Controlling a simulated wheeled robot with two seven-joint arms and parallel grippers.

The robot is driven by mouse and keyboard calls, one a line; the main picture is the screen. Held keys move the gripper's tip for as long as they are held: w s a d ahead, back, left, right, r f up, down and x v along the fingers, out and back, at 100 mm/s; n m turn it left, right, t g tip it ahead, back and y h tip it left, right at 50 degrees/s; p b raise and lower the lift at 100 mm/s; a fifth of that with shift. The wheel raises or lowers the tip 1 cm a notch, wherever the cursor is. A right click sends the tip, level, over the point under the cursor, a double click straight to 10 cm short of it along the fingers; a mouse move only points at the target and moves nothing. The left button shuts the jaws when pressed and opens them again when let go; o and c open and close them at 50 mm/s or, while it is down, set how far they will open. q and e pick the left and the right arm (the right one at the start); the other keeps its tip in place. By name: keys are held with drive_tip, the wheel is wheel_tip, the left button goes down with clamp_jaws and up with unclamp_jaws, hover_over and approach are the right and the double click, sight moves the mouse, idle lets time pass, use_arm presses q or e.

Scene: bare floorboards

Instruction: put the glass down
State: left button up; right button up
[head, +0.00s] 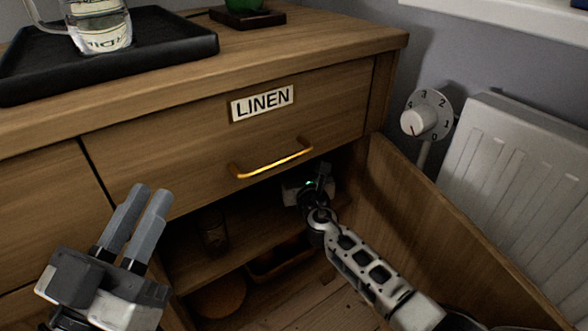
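A dim, clear glass (213,231) stands on the shelf inside the open cupboard, left of my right gripper and apart from it. My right gripper (324,172) reaches into the cupboard, below the drawer handle at the right side. Its fingers are small and dark there, so I cannot tell whether they are open or hold anything. My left gripper (147,189) is in front of the cabinet at the lower left, outside the cupboard. Its two grey fingers lie close together with nothing seen between them.
A drawer labelled LINEN (262,103) with a brass handle (272,163) is shut above the opening. The open door (440,235) stands on the right, beside a radiator (520,170). A black tray (165,45) carries a glass jug (98,22). A basket (280,260) sits below the shelf.

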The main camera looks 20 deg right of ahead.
use_arm(q)
drive_tip(key=shift+s+d+r+m+t+h, duration=0.15)
drive_tip(key=shift+s+r+m+h, duration=0.1)
drive_tip(key=shift+r+m+h, duration=0.3)
drive_tip(key=shift+s+a+r+m+t+h, duration=0.1)
drive_tip(key=shift+s+r+m+t+h, duration=0.1)
drive_tip(key=shift+r+m+h, duration=0.3)
use_arm(e)
drive_tip(key=shift+s+f, duration=0.25)
drive_tip(key=shift+f, duration=0.25)
drive_tip(key=shift+f, duration=0.1)
drive_tip(key=shift+f, duration=0.1)
use_arm(q)
drive_tip(key=shift+s+r+m, duration=0.1)
drive_tip(key=shift+r+m, duration=0.15)
drive_tip(key=shift+m, duration=0.1)
use_arm(e)
drive_tip(key=o, duration=1.6)
